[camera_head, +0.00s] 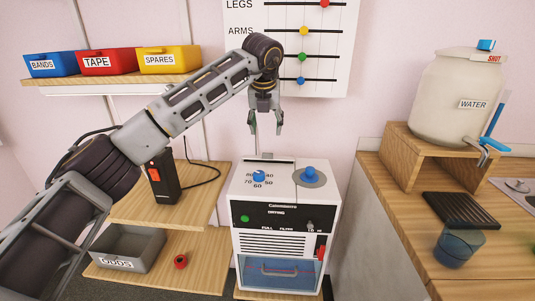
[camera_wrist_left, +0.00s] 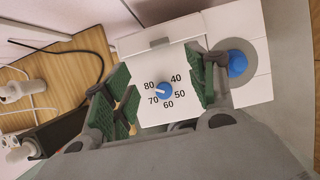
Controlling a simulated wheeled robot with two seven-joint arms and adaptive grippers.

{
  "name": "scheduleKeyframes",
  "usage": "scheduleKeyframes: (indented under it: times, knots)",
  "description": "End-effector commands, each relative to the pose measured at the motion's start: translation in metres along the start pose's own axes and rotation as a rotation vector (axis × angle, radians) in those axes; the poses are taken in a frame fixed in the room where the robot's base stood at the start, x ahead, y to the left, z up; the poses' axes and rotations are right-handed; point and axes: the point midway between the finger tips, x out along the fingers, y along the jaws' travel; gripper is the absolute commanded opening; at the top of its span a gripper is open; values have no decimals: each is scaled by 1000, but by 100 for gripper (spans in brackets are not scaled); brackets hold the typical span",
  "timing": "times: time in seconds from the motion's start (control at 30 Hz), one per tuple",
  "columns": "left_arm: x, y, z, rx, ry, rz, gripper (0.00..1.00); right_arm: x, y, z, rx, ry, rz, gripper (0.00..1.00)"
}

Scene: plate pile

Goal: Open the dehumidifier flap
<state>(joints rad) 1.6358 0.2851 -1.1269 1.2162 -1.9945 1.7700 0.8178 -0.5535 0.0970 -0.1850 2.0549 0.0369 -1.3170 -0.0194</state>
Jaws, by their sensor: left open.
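The dehumidifier (camera_head: 277,222) is a white box with a black front panel, standing low in the middle of the head view. Its top has a blue dial (camera_head: 259,177) with numbers and a blue knob (camera_head: 310,173) on a grey disc. A small grey tab (camera_wrist_left: 160,42) shows at the back edge of the top in the left wrist view. I cannot tell for certain which part is the flap. My left gripper (camera_head: 265,131) is open and empty, pointing down above the back of the dehumidifier. In the wrist view its green-padded fingers (camera_wrist_left: 160,84) frame the dial from above.
A blue-tinted tank (camera_head: 280,277) with a handle sits low in the front, beside a red lever (camera_head: 320,253). A black box (camera_head: 162,180) with a cable stands on the left shelf. The right counter (camera_head: 390,200) holds a water jar (camera_head: 458,95) and a blue cup (camera_head: 458,248).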

Motion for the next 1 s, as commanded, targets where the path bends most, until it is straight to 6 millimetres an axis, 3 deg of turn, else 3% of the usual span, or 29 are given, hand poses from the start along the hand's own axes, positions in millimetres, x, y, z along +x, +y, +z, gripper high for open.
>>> scheduleKeyframes:
  times: [0.37,1.0]
  knots:
    - [22,0,0,0,2,0,57,-2,0,-2,-1,7,-1,40]
    - [106,0,-1,0,3,0,57,-15,-5,-8,-2,37,-11,40]
